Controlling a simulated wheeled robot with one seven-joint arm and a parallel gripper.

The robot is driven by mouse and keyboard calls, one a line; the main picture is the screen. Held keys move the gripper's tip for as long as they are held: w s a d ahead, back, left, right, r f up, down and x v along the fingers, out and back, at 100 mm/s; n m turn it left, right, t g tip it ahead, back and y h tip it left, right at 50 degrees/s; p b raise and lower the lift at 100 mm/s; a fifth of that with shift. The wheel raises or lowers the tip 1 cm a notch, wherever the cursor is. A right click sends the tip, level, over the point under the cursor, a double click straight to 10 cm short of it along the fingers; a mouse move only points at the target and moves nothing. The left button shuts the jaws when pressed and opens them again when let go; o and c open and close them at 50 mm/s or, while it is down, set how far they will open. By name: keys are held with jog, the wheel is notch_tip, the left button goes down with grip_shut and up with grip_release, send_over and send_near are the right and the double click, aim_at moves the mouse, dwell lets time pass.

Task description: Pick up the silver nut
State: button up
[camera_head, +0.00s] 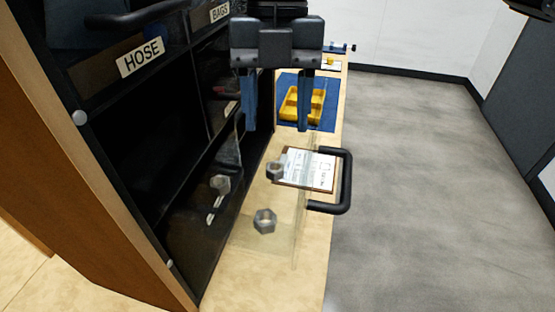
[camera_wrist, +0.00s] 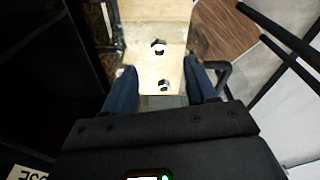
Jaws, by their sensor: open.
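One silver hex nut (camera_head: 265,221) lies in a clear pulled-out drawer (camera_head: 297,240). My gripper (camera_head: 276,128) is above the drawer, fingers pointing down, open and empty. In the wrist view, two nuts, one upper (camera_wrist: 158,47) and one lower (camera_wrist: 165,86), show in the gap between the blue fingers of my gripper (camera_wrist: 160,67), apart from them.
The black drawer handle (camera_head: 346,182) sticks out at the right. A dark cabinet with HOSE (camera_head: 142,56) and BAGS labels stands close on the left. A clipboard (camera_head: 325,172) lies beyond the clear drawer wall, and a yellow tray (camera_head: 290,108) on a blue mat is farther back. Open floor lies right.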

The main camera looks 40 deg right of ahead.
aim_at(275, 166)
jog(key=shift+s+a+f+p, duration=0.15)
jog(key=shift+f+p, duration=0.1)
jog(key=shift+f, duration=0.9)
jog(key=shift+s+a+f+p, duration=0.2)
jog(key=shift+f+p, duration=0.1)
jog(key=shift+f, duration=0.8)
jog(key=shift+s+a+f+p, duration=0.15)
jog(key=shift+f+p, duration=0.1)
jog(key=shift+f, duration=0.9)
grip_shut()
jog(key=shift+w+r, duration=0.1)
